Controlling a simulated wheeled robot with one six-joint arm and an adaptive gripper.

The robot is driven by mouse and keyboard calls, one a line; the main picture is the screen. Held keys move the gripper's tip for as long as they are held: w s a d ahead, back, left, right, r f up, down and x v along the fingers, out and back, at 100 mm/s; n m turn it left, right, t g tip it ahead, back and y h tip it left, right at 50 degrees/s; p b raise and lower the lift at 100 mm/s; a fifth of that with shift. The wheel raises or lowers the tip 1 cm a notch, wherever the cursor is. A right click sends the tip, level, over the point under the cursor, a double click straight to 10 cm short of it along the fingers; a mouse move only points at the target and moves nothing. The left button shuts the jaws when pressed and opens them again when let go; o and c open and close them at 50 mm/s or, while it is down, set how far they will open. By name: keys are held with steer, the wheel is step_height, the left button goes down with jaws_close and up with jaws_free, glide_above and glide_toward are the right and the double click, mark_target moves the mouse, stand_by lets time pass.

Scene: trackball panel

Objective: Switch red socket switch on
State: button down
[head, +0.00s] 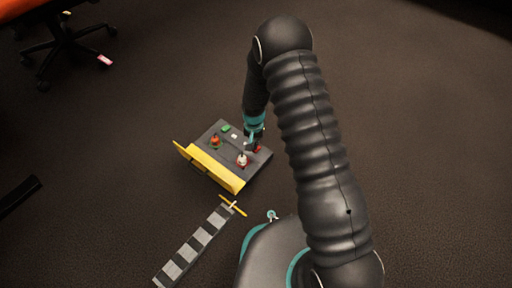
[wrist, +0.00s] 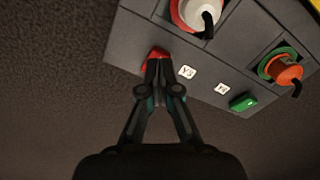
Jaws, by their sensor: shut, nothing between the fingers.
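The grey panel (head: 206,136) with a yellow front edge lies on the floor, left of my arm in the head view. The red switch (wrist: 155,56) sits near the panel's edge in the wrist view, beside a white label. My gripper (wrist: 158,64) is shut and empty, its fingertips at the red switch and covering part of it. I cannot tell if they touch it or which way the switch is tipped. In the head view my gripper (head: 253,143) is over the panel's far right side.
A red-and-white socket (wrist: 196,14) with a plug is near the red switch. A green switch (wrist: 242,102) and a green socket with an orange plug (wrist: 284,72) are farther right. A striped strip (head: 195,245) lies in front of the panel. Open carpet surrounds it.

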mark_target(255, 151)
steer(key=shift+f, duration=1.2)
stand_by(0.6)
steer(key=shift+r+p, duration=1.65)
steer(key=shift+r, duration=1.9)
